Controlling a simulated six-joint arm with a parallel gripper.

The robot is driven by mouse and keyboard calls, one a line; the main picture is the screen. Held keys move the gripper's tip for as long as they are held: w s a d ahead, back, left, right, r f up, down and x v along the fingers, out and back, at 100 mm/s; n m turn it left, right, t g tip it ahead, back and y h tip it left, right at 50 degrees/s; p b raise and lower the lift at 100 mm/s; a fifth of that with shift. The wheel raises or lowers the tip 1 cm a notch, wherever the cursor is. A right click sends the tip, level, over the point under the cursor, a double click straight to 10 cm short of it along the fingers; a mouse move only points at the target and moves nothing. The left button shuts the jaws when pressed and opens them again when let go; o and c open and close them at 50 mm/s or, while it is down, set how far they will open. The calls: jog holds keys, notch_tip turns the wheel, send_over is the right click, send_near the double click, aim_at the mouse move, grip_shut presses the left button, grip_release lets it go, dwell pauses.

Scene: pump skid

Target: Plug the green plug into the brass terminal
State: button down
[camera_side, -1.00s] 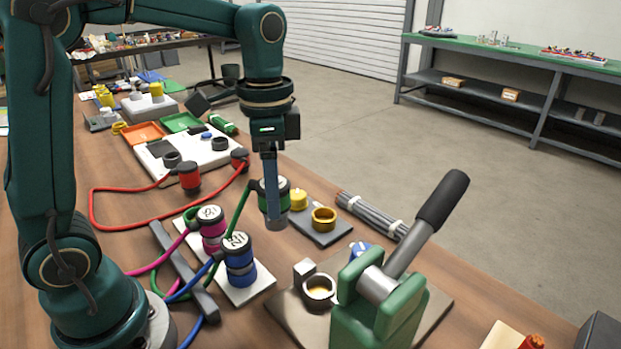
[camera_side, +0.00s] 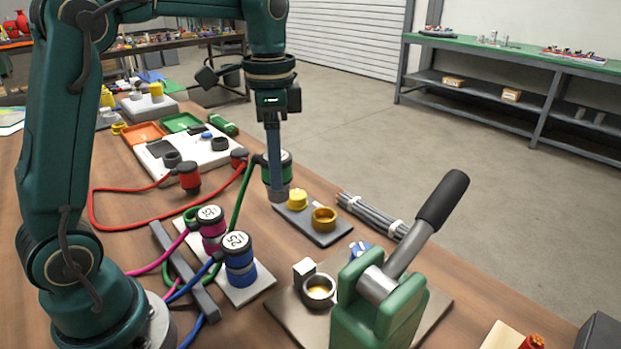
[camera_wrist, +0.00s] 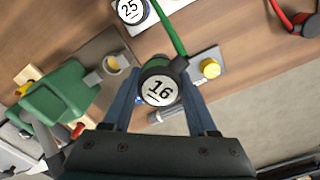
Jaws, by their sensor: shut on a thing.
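My gripper (camera_side: 278,190) is shut on the green plug (camera_side: 287,162), which has a green band and a dark body. In the wrist view the plug's white cap (camera_wrist: 160,91), marked 16, sits between the two fingers, with its green cable (camera_wrist: 169,25) trailing off. The plug is held upright, apparently above the table near the grey plate's far-left end. The plug's lower end is partly hidden by a finger.
A blue plug (camera_side: 239,262) and a magenta plug (camera_side: 211,228) stand on a white plate. A green lever press (camera_side: 377,305) is in front, with grey rods (camera_side: 372,213) behind the terminal.

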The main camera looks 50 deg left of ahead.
jog(key=w+f, duration=0.7)
jog(key=w, duration=0.3)
jog(key=shift+w+f, duration=0.35)
jog(key=shift+a+f, duration=0.1)
jog(key=shift+f, duration=1.65)
dwell(1.0)
jog(key=shift+c, duration=0.6)
grip_release()
jog(key=shift+r, duration=2.6)
